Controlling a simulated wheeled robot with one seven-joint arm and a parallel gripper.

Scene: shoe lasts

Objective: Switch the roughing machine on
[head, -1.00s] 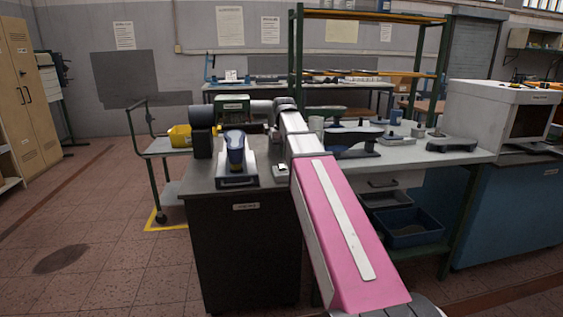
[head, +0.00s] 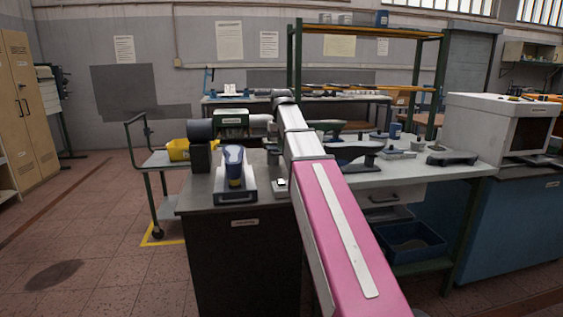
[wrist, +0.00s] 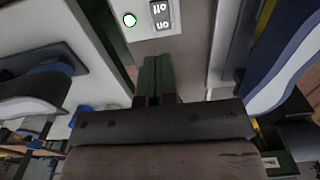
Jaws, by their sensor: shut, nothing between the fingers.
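The roughing machine (head: 232,120) stands on a dark cabinet (head: 243,262) in the head view, with a dark cylinder at its left end and a green housing. A small switch box (head: 280,187) sits on the cabinet top at its right. Which side of the rocker is pressed I cannot tell. My gripper (wrist: 158,62) is shut and empty, its green fingertips just below the box in the picture and apart from the rocker. My arm hides much of the area in the head view.
A blue shoe last (head: 235,165) stands in a holder on the cabinet, left of the switch box. The grey bench (head: 440,180) to the right bears more lasts and tools. A yellow bin (head: 178,150) sits on a trolley at the left.

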